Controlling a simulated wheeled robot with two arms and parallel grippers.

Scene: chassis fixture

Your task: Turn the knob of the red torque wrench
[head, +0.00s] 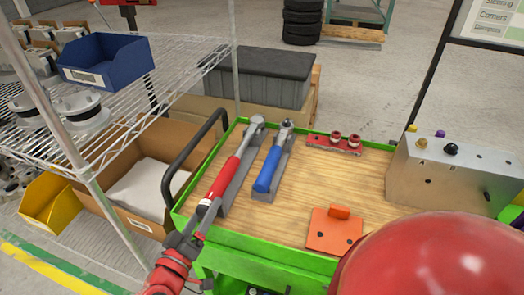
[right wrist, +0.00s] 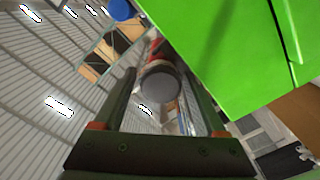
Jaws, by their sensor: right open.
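The red torque wrench (head: 222,178) lies in a grey holder near the left edge of the green-rimmed cart, its knob end towards me. My right gripper (head: 202,218) is at that near end. In the right wrist view the round dark grey knob end (right wrist: 160,84) faces the camera between the two fingers of my open right gripper (right wrist: 162,98). Gaps show on both sides of the knob, so the fingers look apart from it. The knob is mostly hidden by the gripper in the head view. My left gripper is not in view.
A blue torque wrench (head: 267,172) lies in a holder just right of the red one. A black cart handle (head: 190,150) rises at the left. An orange block (head: 334,232), a red fixture (head: 335,144) and a metal box (head: 440,175) stand on the wooden top (head: 300,195).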

